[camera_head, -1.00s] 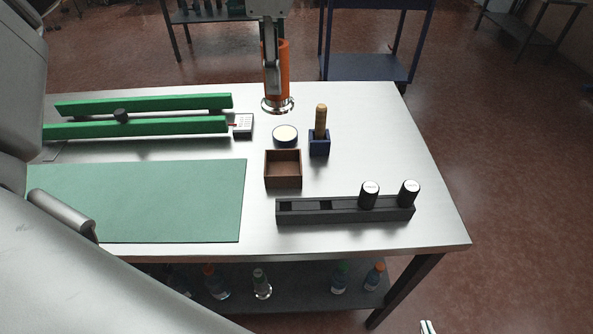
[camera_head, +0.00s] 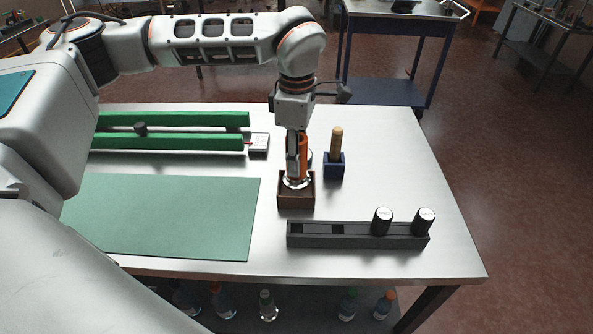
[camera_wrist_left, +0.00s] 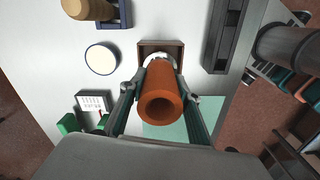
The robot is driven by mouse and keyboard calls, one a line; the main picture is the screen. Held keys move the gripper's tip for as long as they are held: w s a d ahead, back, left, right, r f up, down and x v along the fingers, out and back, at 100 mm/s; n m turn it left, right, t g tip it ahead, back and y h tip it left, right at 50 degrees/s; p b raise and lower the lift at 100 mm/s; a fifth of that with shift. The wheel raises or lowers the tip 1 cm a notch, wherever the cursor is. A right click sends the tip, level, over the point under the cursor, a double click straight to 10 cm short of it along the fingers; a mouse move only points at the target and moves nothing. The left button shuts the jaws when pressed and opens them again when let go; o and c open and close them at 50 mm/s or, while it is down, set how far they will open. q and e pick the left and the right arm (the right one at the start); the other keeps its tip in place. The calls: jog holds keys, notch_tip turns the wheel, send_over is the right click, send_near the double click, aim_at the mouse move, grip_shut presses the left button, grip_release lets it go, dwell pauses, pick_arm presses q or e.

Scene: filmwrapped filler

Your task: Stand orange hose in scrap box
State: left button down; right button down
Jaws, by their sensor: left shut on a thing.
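The orange hose (camera_head: 303,147) is upright in my left gripper (camera_head: 293,165), with its metal-flanged lower end at the opening of the brown scrap box (camera_head: 296,202). The fingers are shut on the hose. In the left wrist view the hose (camera_wrist_left: 161,105) shows its open top end between the two fingers (camera_wrist_left: 160,92), and the box (camera_wrist_left: 174,46) lies beyond it. Whether the flange touches the box floor is hidden by the box walls. My right gripper is not in view.
A blue block with a wooden handle (camera_head: 335,142) stands just right of the box. A round white-topped tin (camera_wrist_left: 101,59) is close behind it. A black rack (camera_head: 350,235) with two black cylinders is in front. A green mat (camera_head: 165,213) lies left.

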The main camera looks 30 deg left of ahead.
pick_arm(q)
jog(key=shift+f, duration=2.15)
jog(key=shift+f, duration=0.1)
jog(key=shift+f, duration=0.1)
jog(key=c, duration=1.5)
grip_release()
jog(key=shift+o, duration=0.2)
notch_tip(320, 180, up, 12)
jog(key=shift+r, duration=0.15)
jog(key=shift+s, duration=0.1)
